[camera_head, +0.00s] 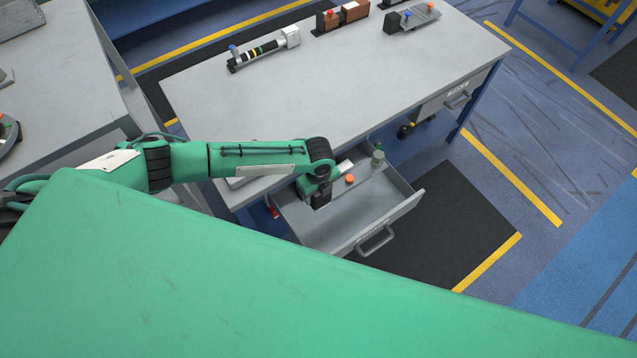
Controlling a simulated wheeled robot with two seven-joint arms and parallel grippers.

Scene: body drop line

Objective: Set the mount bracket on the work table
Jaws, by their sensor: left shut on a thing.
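My left gripper (321,201) points down into the open drawer (399,210) of the work table (300,100). It is shut on a part that its fingers and wrist mostly hide. My right gripper is not in view.
On the work table's far side lie a black and silver cylindrical tool (262,50), brown blocks (340,15) and a grey plate with coloured knobs (418,16). The table's middle is clear. The drawer's front handle (376,241) juts over a black floor mat (455,225). Another table (60,75) stands left.

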